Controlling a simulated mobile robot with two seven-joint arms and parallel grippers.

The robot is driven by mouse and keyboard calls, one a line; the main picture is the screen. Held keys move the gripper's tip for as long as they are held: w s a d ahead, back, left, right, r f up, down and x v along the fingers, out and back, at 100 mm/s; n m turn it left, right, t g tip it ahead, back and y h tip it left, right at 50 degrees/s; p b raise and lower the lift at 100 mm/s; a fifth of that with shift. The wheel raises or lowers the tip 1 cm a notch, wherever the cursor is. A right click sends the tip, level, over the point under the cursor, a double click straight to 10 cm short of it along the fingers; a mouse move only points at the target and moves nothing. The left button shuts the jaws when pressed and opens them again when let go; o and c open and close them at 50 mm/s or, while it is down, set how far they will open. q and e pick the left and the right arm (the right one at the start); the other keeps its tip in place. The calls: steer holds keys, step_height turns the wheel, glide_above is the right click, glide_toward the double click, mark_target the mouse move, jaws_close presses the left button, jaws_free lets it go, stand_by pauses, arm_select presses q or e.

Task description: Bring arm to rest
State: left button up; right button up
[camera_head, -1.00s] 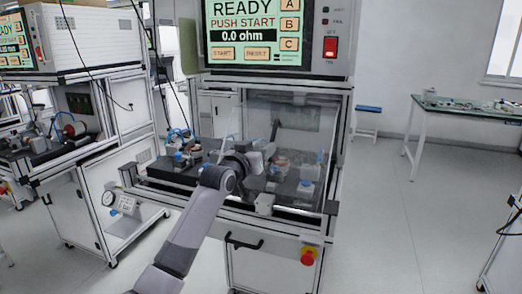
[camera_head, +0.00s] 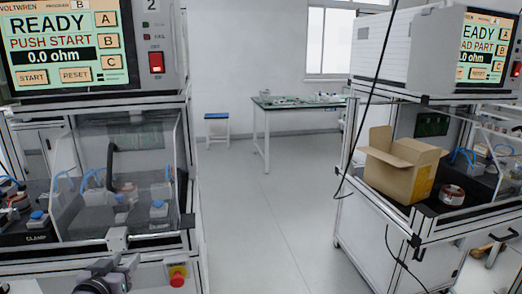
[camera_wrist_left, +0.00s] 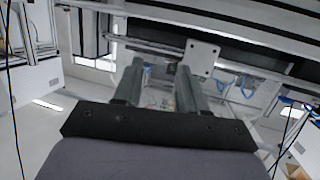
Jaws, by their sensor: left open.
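My left gripper (camera_head: 103,284) shows only in part at the bottom left edge of the head view, in front of the left test station (camera_head: 152,240). In the left wrist view its two fingers (camera_wrist_left: 160,80) stand apart with nothing between them. Beyond them are a white metal bracket and frame bars of a station, with clear panels and blue hoses behind. The left station's screen (camera_head: 62,45) reads READY, PUSH START, 0.0 ohm. Its clear guard (camera_head: 115,180) stands in front of the fixtures. My right gripper is not in view.
A second station (camera_head: 365,215) at the right bears an open cardboard box (camera_head: 408,180) and a round copper-wound part (camera_head: 452,195). A red emergency stop (camera_head: 178,277) sticks out from the left station. A bench (camera_head: 285,104) and a blue stool stand behind. The floor between stations is clear.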

arm_select(q)
steer(key=s+d+f+m+g, duration=0.1)
steer(key=s+d+f, duration=0.3)
steer(key=s, duration=0.5)
steer(key=s+d+f+g+h, duration=0.1)
steer(key=s+d+f, duration=0.3)
steer(key=s+f, duration=0.4)
steer(key=s+d+f+m+g+h, duration=0.1)
steer(key=s+d+f, duration=0.4)
steer(key=s, duration=0.7)
step_height(320, 180, down, 2)
steer(key=shift+f+m+g, duration=0.1)
steer(key=shift+m+g, duration=0.2)
steer(key=shift+g, duration=0.6)
steer(key=shift+a, duration=0.1)
